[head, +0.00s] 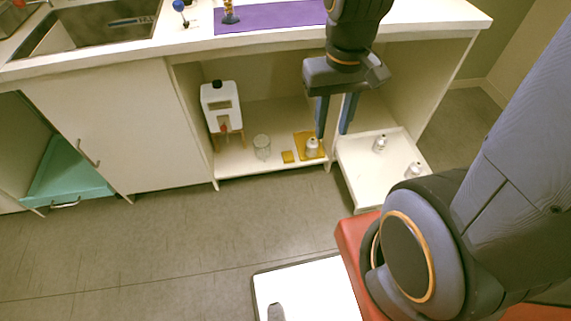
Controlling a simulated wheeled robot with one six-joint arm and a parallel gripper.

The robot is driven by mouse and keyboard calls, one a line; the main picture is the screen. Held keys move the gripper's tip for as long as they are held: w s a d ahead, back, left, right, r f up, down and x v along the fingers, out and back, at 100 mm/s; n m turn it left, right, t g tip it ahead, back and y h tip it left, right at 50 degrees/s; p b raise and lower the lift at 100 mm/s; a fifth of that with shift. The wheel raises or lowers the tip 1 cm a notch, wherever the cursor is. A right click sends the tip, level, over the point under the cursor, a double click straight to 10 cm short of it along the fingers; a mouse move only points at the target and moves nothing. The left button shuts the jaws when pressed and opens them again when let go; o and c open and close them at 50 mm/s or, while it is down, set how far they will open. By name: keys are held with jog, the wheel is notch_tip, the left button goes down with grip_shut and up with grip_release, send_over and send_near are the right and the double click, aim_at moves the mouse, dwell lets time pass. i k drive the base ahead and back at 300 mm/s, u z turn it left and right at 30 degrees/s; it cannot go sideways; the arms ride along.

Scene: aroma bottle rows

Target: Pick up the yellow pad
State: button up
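A small yellow pad (288,156) lies flat on the floor of the open cabinet, near its front edge. A larger yellow-orange mat (301,137) lies just right of it, with a small white bottle (312,149) standing on it. My gripper (332,135) points down in front of the cabinet, above and to the right of the small pad. Its two blue fingers are apart, with nothing visible between them. The left finger covers part of the larger mat. How far the gripper is from the mat in depth is hard to tell.
A clear glass (262,147) and a white jug (221,107) stand left of the pad. A white tray (358,180) with two small bottles sits on the right. The countertop (190,43) overhangs the cabinet. The floor (150,235) in front is largely clear.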

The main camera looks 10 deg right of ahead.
aim_at(288, 158)
jog(key=u, duration=0.85)
jog(key=k, duration=0.35)
jog(key=z, duration=0.55)
jog(key=i, duration=0.85)
